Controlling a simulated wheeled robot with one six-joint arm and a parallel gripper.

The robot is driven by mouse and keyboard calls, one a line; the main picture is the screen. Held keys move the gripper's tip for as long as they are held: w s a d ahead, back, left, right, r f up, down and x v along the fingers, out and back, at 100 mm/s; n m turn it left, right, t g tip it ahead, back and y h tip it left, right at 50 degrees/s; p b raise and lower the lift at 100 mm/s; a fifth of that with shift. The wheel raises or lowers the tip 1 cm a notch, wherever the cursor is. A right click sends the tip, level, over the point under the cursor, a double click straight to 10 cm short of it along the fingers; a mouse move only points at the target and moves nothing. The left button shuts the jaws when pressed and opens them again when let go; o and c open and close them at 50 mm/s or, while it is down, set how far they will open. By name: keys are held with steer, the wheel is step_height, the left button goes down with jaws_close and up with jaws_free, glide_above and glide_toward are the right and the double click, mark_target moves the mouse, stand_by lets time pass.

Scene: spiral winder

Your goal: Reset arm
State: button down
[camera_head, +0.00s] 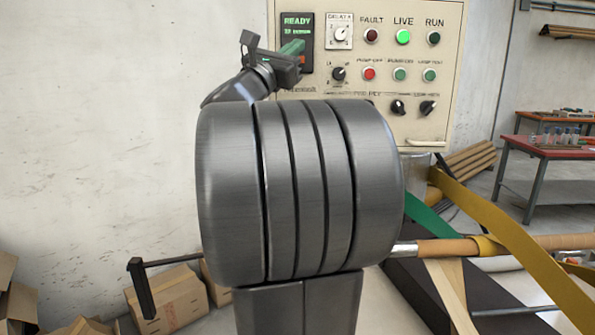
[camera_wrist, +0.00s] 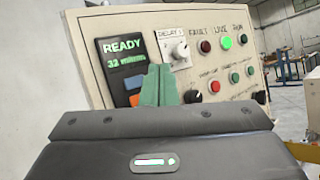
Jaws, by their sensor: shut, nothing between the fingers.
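My gripper (camera_head: 292,48) is in front of the upper left of the control panel (camera_head: 430,133), near its dark display. In the wrist view my gripper's green fingers (camera_wrist: 158,84) are together and empty. They point at the panel between the READY display (camera_wrist: 122,47) and the DELAY knob (camera_wrist: 181,51). I cannot tell whether the fingertips touch the panel. The green LIVE lamp (camera_head: 403,37) is lit. The FAULT lamp (camera_head: 371,36) and the RUN lamp (camera_head: 434,38) look dark. My own arm's large grey joint fills the middle of the head view and hides the panel's lower left.
The winder's mandrel (camera_head: 450,247) with yellow and green straps extends at the right. A red-topped table (camera_head: 550,147) stands at the back right. Cardboard boxes (camera_head: 171,299) lie on the floor at lower left. Bare wall fills the left.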

steer(key=s, duration=0.4)
steer(key=w+m+p, duration=0.1)
steer(key=m, duration=0.5)
steer(key=w+m, duration=0.2)
steer(key=m, duration=0.5)
steer(key=w+m+g+p, duration=0.1)
steer(key=w+m, duration=0.1)
steer(key=m, duration=0.4)
steer(key=shift+w+a+r+p, duration=0.1)
steer(key=shift+w+r+p, duration=0.1)
steer(key=shift+r+p, duration=0.15)
